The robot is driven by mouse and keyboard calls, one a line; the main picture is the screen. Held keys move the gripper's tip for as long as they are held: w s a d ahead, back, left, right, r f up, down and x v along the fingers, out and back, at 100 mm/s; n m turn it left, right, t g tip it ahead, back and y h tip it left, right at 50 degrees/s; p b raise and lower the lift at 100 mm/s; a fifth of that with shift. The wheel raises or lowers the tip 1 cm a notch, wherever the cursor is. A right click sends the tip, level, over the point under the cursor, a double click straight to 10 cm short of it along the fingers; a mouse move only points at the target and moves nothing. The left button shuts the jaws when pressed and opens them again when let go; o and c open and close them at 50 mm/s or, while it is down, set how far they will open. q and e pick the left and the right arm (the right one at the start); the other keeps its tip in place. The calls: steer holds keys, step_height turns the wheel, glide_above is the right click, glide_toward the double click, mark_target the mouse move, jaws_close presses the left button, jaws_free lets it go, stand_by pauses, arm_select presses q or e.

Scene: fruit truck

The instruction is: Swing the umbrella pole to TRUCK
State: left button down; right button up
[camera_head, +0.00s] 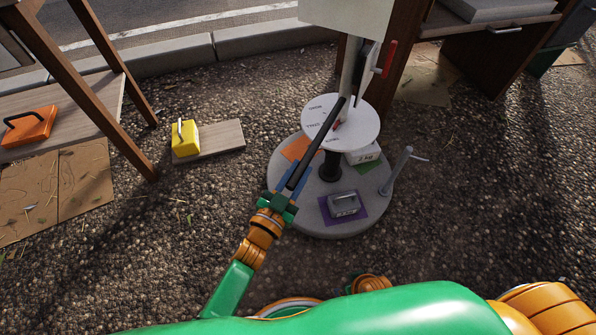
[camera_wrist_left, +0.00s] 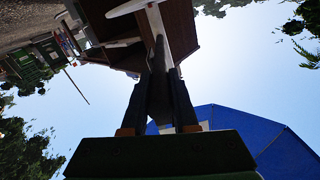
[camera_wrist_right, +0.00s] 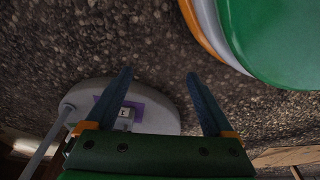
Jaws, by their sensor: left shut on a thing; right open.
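The umbrella pole (camera_head: 349,75) rises from a round grey base (camera_head: 372,222) in the head view. A white dial disc (camera_head: 367,124) with dark lettering surrounds it; the words are too small to read surely. A black bar (camera_head: 319,147) slopes from the pole down toward the left. My left gripper (camera_head: 293,181) is shut on the bar's lower end; the bar also shows between its fingers in the left wrist view (camera_wrist_left: 160,85). My right gripper (camera_wrist_right: 160,74) is open and empty above the ground, with the base beyond its fingers.
A grey weight (camera_head: 344,204) and a white weight (camera_head: 363,157) sit on the base; a short grey post (camera_head: 397,172) stands at its right edge. A yellow weight (camera_head: 185,139) and wooden board (camera_head: 222,138) lie left. A red-handled crank (camera_head: 388,60) is on the pole. Gravel lies open front left.

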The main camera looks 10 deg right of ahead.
arm_select(q)
steer(key=c, duration=0.7)
jaws_free()
arm_select(e)
steer(key=shift+w, duration=0.25)
arm_select(q)
steer(key=shift+s+a, duration=0.2)
steer(key=shift+s, duration=0.1)
steer(key=p+v, duration=0.2)
steer(key=v, duration=0.4)
steer(key=shift+s+a, duration=0.1)
steer(key=shift+a, duration=0.05)
arm_select(e)
steer(key=s, duration=0.1)
steer(key=s+d+f, duration=0.1)
steer(key=shift+s+d, duration=0.2)
steer(key=shift+s, duration=0.2)
